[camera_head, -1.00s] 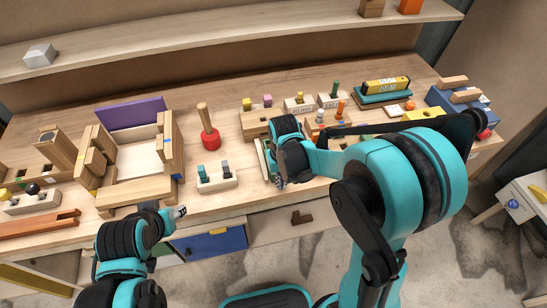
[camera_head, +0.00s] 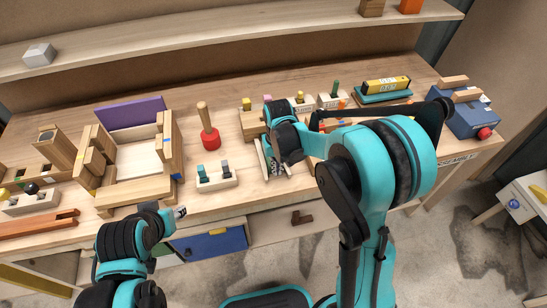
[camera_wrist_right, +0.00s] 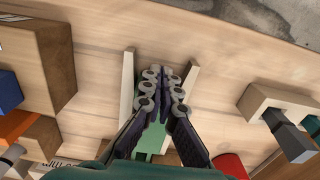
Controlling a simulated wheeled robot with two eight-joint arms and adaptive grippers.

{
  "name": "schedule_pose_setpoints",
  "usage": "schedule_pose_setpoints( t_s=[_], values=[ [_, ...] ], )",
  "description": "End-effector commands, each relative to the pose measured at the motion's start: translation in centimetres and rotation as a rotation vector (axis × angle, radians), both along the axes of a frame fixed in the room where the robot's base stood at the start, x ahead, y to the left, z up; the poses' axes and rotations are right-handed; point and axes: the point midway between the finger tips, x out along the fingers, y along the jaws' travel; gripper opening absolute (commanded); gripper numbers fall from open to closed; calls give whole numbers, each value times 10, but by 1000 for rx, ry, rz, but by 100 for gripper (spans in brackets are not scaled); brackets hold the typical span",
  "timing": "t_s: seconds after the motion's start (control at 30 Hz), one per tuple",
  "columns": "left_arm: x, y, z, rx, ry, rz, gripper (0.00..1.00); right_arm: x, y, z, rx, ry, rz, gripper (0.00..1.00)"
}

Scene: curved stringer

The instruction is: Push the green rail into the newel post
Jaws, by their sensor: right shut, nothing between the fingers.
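My right gripper (camera_head: 277,171) is shut and empty, low over the table between two pale upright strips. In the right wrist view its fingertips (camera_wrist_right: 162,84) point down between the left strip (camera_wrist_right: 127,85) and the right strip (camera_wrist_right: 190,82). A green piece (camera_wrist_right: 152,138), apparently the green rail, shows between and behind the fingers; most of it is hidden. I cannot tell whether the fingers touch it. The newel post cannot be made out for certain; a thick wooden block (camera_wrist_right: 35,65) stands to the left. My left gripper (camera_head: 180,211) is near the table's front edge, its opening unclear.
A two-peg block (camera_head: 216,178) and a red mallet (camera_head: 210,137) stand left of my right gripper. A wooden frame with a purple panel (camera_head: 131,112) is farther left. A blue box (camera_head: 463,118) is at the right. My right arm hides several peg blocks.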

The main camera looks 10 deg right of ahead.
Motion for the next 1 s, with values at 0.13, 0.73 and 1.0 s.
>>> schedule_pose_setpoints(
  t_s=[0.13,0.73,1.0],
  values=[
    [0,0,-1,0,0,0,40,9,0,0,0,0,0,0],
    [0,0,-2,0,0,0,40,46,1,0,0,0,0,0],
    [0,0,-2,0,0,0,40,48,2,0,0,0,0,0]
  ],
)
